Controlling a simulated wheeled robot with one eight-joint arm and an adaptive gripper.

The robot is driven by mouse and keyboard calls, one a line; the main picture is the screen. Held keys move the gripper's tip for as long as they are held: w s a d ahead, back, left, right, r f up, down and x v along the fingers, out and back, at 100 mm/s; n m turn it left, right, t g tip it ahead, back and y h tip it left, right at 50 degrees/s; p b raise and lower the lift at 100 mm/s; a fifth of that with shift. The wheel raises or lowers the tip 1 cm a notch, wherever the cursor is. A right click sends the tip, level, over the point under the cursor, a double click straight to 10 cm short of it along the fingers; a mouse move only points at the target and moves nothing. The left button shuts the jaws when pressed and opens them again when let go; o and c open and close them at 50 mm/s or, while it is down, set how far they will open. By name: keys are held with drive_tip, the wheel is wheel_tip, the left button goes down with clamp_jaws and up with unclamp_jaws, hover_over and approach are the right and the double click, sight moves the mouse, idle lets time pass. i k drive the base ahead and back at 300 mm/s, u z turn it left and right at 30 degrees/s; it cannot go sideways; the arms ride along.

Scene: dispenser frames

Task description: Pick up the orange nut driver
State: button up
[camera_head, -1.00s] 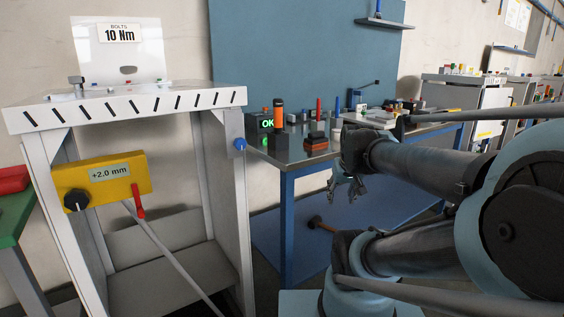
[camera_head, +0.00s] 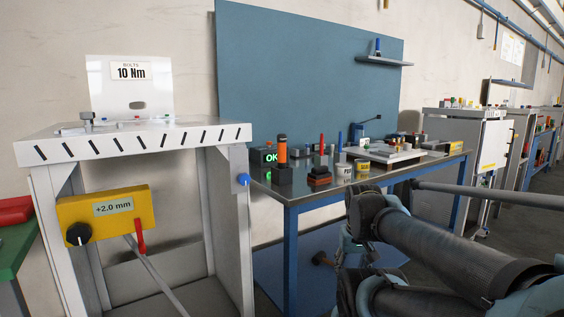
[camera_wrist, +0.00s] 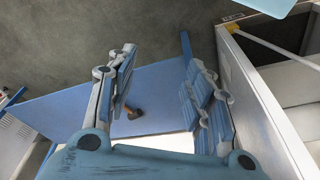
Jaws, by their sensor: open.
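The orange nut driver (camera_head: 282,149) stands upright with a dark top in a black block (camera_head: 282,174), at the near left end of the workbench in the head view. My gripper (camera_wrist: 160,100) shows in the wrist view with its two blue-grey fingers spread apart and nothing between them. It points down over the bench's blue lower shelf (camera_wrist: 165,85), away from the nut driver. The nut driver is not visible in the wrist view. In the head view, my arm is at the lower right, and the finger opening is hard to make out.
A white stand (camera_head: 145,142) with a yellow +2.0 mm box (camera_head: 105,216) is left of the bench (camera_head: 300,194). Red (camera_head: 321,145) and blue (camera_head: 340,146) upright tools stand near the nut driver. A hammer (camera_wrist: 133,112) lies on the lower shelf.

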sight(281, 139)
drive_tip(key=u, duration=0.3)
drive_tip(key=k, duration=1.55)
drive_tip(key=z, duration=0.25)
drive_tip(key=i, duration=0.95)
drive_tip(key=z, duration=0.05)
